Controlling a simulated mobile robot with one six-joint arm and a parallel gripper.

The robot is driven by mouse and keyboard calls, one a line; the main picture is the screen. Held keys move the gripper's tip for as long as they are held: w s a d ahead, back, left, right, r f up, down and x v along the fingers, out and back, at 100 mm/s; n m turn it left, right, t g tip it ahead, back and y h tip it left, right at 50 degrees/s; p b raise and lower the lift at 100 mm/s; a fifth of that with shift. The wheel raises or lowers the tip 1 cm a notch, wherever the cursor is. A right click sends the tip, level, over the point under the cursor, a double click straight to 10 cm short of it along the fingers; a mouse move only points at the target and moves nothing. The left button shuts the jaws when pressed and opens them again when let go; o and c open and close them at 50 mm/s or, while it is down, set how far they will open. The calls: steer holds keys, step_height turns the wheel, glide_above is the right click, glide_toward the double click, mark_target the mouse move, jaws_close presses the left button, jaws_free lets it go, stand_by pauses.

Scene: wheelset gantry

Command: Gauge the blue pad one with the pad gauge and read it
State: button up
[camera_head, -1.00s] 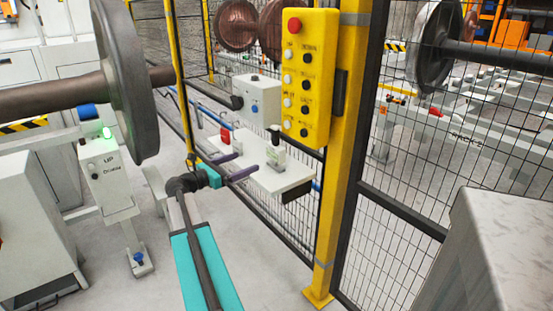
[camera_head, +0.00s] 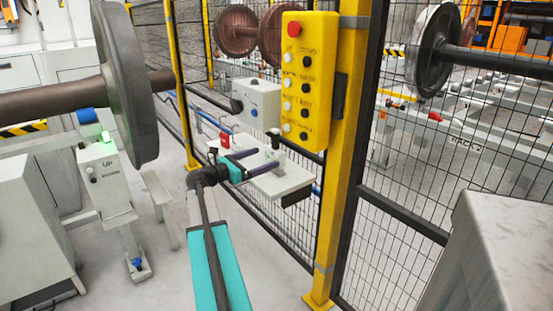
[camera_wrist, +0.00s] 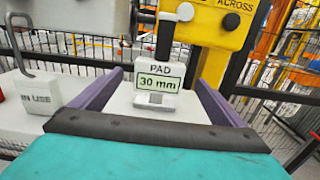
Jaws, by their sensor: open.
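The pad gauge (camera_wrist: 158,75) stands upright on a white shelf (camera_wrist: 122,103), with a black handle on top and a label reading PAD and 30 mm. In the head view the pad gauge (camera_head: 274,152) is near the shelf's far side. My gripper (camera_head: 263,160) is open, its two purple fingers reaching over the shelf. In the wrist view the fingers of my gripper (camera_wrist: 157,88) lie left and right of the gauge, with visible gaps. A blue pad (camera_head: 87,116) sits on a stand at left by the big wheel; I cannot tell whether it is pad one.
A white IN USE tag (camera_wrist: 40,90) with a grey shackle stands left of the gauge. A yellow button box (camera_head: 306,80) hangs on the yellow post above the shelf. Wire mesh fence (camera_head: 405,170) runs behind. A grey box (camera_head: 258,101) is above the shelf.

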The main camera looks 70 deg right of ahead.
mark_target(272, 155)
steer(key=shift+x, duration=2.8)
steer(key=shift+x, duration=2.6)
steer(key=shift+f, duration=0.1)
steer(key=shift+c, duration=0.2)
steer(key=c, duration=1.5)
